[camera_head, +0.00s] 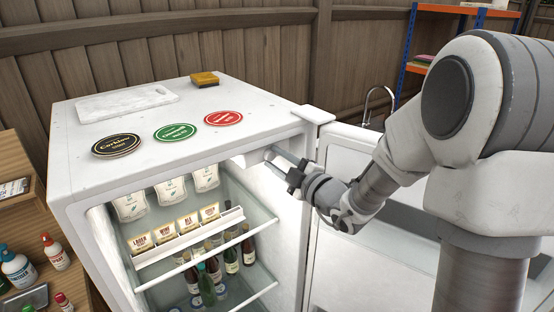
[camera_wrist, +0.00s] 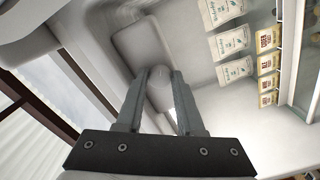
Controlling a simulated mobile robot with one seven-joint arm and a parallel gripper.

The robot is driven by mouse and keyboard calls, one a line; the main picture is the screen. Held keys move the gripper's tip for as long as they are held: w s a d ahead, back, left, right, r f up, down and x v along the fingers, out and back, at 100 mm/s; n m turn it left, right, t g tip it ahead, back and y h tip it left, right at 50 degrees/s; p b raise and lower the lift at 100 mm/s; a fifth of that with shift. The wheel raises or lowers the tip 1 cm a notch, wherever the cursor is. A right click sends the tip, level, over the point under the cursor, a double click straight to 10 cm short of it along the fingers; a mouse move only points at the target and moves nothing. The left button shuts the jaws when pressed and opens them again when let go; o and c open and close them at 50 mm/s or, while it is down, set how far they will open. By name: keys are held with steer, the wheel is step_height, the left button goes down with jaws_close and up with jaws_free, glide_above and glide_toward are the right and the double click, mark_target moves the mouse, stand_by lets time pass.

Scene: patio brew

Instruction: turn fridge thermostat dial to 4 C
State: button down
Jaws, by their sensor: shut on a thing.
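The white fridge (camera_head: 91,181) stands open, its door (camera_head: 338,160) swung out to the right. My gripper (camera_head: 273,158) reaches inside the fridge at the upper right, just under the top. In the wrist view my gripper (camera_wrist: 160,82) has its two fingers on either side of a pale round knob, the thermostat dial (camera_wrist: 159,97), and is shut on it. The dial sits on a light housing (camera_wrist: 143,45) at the fridge's inner wall. No numbers or pointer on the dial can be read. In the head view the dial is hidden or too small to tell.
White pouches (camera_head: 206,177), a rack of small packets (camera_head: 190,222) and several bottles (camera_head: 232,253) fill the shelves left of my gripper. Coasters (camera_head: 176,132), a white board (camera_head: 127,103) and a yellow sponge (camera_head: 204,79) lie on the fridge top.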

steer(key=c, duration=0.6)
jaws_free()
steer(key=shift+o, duration=0.2)
steer(key=b+v, duration=0.7)
steer(key=v, duration=1)
steer(key=shift+s+b, duration=0.2)
steer(key=shift+b, duration=0.15)
steer(key=shift+f, duration=0.1)
